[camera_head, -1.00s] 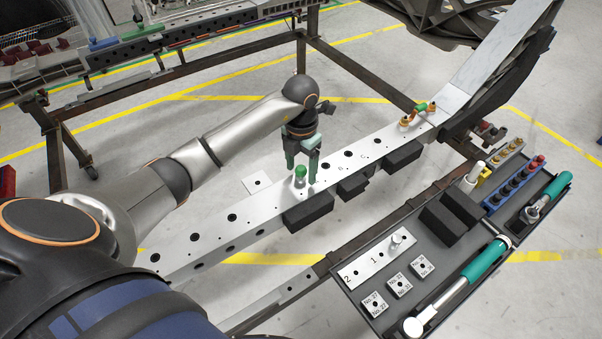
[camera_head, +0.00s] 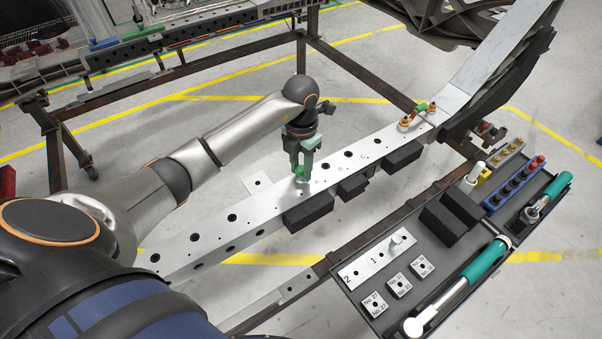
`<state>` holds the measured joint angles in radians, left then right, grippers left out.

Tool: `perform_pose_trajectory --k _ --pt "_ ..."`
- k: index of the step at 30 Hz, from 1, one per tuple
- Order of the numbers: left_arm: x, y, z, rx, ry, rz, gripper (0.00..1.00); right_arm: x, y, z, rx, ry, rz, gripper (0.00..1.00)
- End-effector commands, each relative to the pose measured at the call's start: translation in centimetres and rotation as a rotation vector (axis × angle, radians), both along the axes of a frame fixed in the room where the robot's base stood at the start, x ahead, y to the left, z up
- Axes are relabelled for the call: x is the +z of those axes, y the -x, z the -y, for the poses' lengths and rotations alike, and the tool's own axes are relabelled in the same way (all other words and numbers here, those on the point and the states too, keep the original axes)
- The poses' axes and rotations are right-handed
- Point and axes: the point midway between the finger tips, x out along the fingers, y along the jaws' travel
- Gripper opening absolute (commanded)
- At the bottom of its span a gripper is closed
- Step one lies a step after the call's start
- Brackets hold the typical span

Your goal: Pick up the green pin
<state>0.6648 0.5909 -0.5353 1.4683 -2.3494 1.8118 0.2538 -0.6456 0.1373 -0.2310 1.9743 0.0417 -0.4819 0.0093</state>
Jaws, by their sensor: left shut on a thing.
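The green pin (camera_head: 299,171) stands on the long metal beam (camera_head: 205,226), above its near middle. My left gripper (camera_head: 302,173) points down over the beam with its fingers around the pin's green head and is shut on it. The fingers hide part of the head, and the pin's lower part is hard to make out at the beam's surface. My right gripper is not in view.
Black blocks (camera_head: 309,211) sit along the beam's near side. A dark tool tray (camera_head: 385,318) at the right holds a green-handled wrench (camera_head: 484,262), numbered plates and colored sockets. Another green part with orange fittings (camera_head: 420,107) is at the beam's far end.

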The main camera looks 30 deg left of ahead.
Motion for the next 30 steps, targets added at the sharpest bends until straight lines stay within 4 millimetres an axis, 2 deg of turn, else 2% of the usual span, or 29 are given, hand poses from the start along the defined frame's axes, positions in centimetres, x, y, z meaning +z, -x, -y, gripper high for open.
perform_pose_trajectory --k 8,14,21,30 --pt "0.1 0.0 0.0 0.0 0.0 0.001 0.0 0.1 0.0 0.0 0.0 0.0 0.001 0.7" --pt "1.1 0.0 0.0 0.0 -0.001 0.001 0.0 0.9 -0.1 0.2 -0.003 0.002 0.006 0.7" --pt "3.9 -0.1 0.0 0.0 -0.001 0.002 0.0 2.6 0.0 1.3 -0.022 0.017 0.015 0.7" --pt "7.0 2.3 1.4 -0.002 0.0 -0.001 0.0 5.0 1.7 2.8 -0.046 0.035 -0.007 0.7"
